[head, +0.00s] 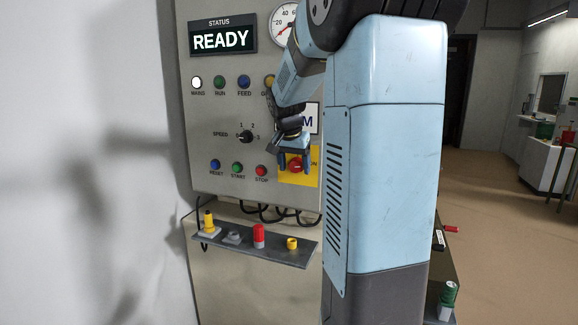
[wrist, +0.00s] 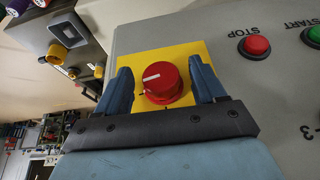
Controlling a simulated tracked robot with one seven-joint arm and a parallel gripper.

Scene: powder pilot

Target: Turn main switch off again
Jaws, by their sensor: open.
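The main switch (head: 296,166) is a round red knob on a yellow plate (head: 311,178) at the lower right of the grey control panel. It also shows in the wrist view (wrist: 163,84), with a white pointer line lying nearly level across its face. My gripper (head: 294,158) is at the knob. In the wrist view my two blue fingers (wrist: 163,82) stand open on either side of it, with a visible gap on each side. In the head view the fingers partly hide the knob and plate. The status display (head: 222,39) reads READY and the white MAINS lamp (head: 197,82) looks bright.
STOP (head: 261,171), START (head: 238,168) and RESET (head: 215,165) buttons sit left of the switch. The SPEED knob (head: 246,136) is above them. A shelf (head: 270,249) below carries several small red, yellow and grey items. Black cables hang between panel and shelf.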

